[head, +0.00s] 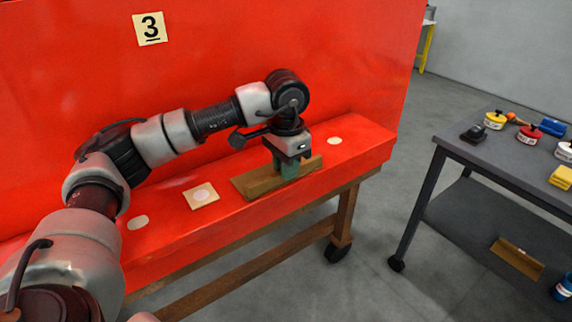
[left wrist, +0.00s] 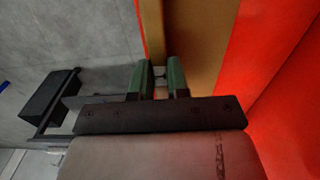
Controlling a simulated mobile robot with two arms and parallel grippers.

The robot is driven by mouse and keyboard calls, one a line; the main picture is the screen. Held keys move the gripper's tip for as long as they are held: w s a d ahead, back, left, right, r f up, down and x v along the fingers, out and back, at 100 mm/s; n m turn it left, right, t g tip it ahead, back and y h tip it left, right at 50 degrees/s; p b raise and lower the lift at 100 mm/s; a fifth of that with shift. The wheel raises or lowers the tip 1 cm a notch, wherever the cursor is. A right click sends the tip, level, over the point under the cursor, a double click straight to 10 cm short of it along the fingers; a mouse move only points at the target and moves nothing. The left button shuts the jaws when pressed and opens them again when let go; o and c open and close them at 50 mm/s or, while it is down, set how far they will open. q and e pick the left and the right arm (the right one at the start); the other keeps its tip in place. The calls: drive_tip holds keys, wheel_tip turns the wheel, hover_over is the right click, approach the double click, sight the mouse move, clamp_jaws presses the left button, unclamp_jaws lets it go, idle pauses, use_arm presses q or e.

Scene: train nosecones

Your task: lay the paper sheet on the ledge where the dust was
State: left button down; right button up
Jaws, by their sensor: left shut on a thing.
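The paper sheet (head: 251,185) is brown, with a flat part and a folded strip standing along its near edge. My left gripper (head: 290,170) points down and is shut on that strip. The sheet is on, or just above, the red ledge (head: 352,152); I cannot tell if it touches. In the left wrist view the green fingertips (left wrist: 159,82) straddle the strip, and the sheet's flat part (left wrist: 205,35) extends over the red surface. No dust shows clearly beneath the sheet, which hides that part of the ledge. My right gripper is out of view.
A red wall with a "3" label (head: 149,29) rises behind. A grey cart (head: 480,148) at right holds jars and tools; its lower shelf has another folded brown sheet (head: 517,259).

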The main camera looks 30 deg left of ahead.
use_arm(q)
drive_tip(key=c, duration=1.1)
unclamp_jaws()
drive_tip(key=shift+f, duration=0.1)
wheel_tip(320, 180, up, 12)
